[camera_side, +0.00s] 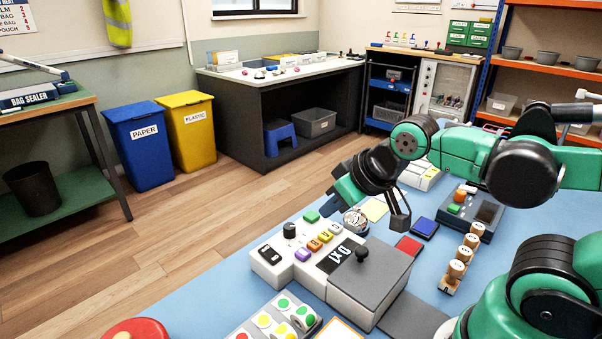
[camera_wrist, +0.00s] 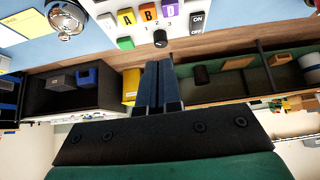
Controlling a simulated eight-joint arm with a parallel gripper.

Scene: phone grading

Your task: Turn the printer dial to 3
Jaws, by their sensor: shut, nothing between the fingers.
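The printer (camera_side: 317,270) is a light box on the blue mat, with lettered coloured buttons, a dark display and an ON/OFF rocker. Its dial (camera_side: 289,230) is a small black knob at the back left corner, beside a green button. The dial also shows in the wrist view (camera_wrist: 160,38), below the lettered buttons.
A silver bell (camera_side: 355,220) stands between the printer and my gripper. A grey lidded box with a black knob (camera_side: 362,256) adjoins the printer's right side. Wooden stamps (camera_side: 457,268), a blue pad (camera_side: 424,228) and a red pad (camera_side: 408,246) lie further right.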

